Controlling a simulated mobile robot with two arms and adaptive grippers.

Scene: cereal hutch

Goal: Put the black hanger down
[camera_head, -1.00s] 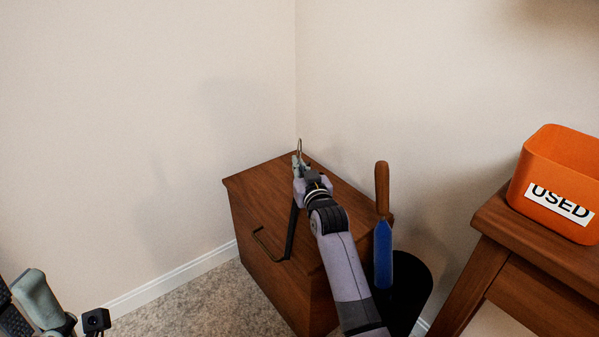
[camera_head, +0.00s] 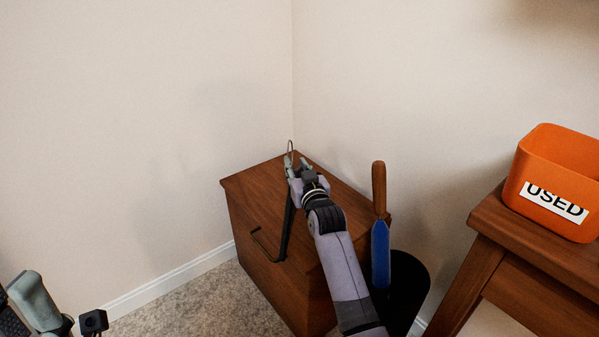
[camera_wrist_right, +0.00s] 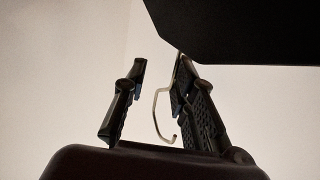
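The black hanger (camera_head: 287,230) is at the top of the brown wooden chest (camera_head: 250,190), its dark bar reaching across the front edge. Its thin metal hook stands up near the wall corner. In the right wrist view its black body (camera_wrist_right: 240,30) fills the upper right. My right gripper (camera_head: 297,164) is over the chest top at the hook end. In the wrist view its fingers (camera_wrist_right: 160,78) are apart, with the hook between them, close to the right finger; I cannot tell whether they touch. My left gripper (camera_head: 38,300) shows only partly at bottom left.
A black bin (camera_head: 408,290) stands right of the chest, with a blue-bladed, wooden-handled tool (camera_head: 381,250) upright by it. An orange "USED" container (camera_head: 540,190) sits on a wooden table (camera_head: 500,225) at right. Walls meet behind the chest.

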